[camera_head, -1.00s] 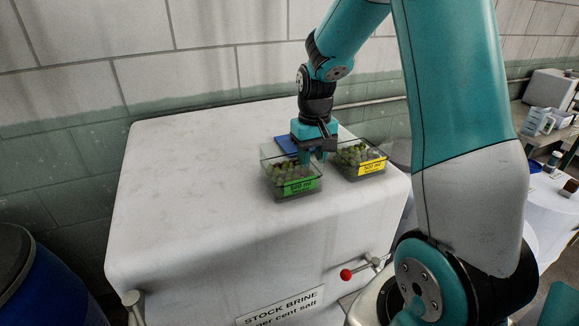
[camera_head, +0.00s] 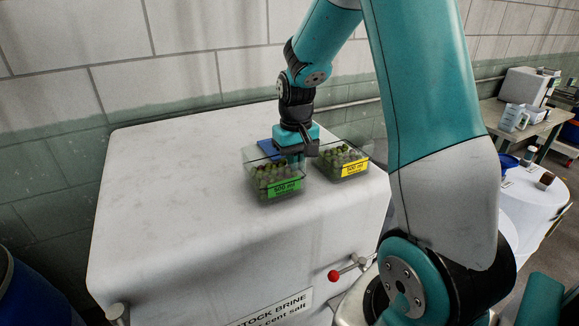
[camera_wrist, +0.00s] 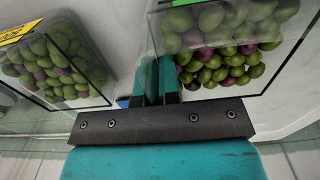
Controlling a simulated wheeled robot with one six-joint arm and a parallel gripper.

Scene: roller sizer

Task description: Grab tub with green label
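The tub with the green label (camera_head: 265,190) is clear, holds green and purplish olives, and stands on the white tank top. It fills the upper right of the wrist view (camera_wrist: 235,88). My gripper (camera_head: 296,160) points down at this tub's side nearer the other tub. In the wrist view my fingers (camera_wrist: 158,82) are close together at the tub's side wall, which seems pinched between them. The tub with the yellow label (camera_head: 343,172) stands just to the right, apart from it; it shows at left in the wrist view (camera_wrist: 50,98).
A blue item (camera_head: 268,147) lies behind the green-labelled tub. The white tank top (camera_head: 170,200) is clear to the left and front. A red-knobbed valve (camera_head: 334,276) sticks out of the tank front. A wall (camera_head: 180,60) stands behind.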

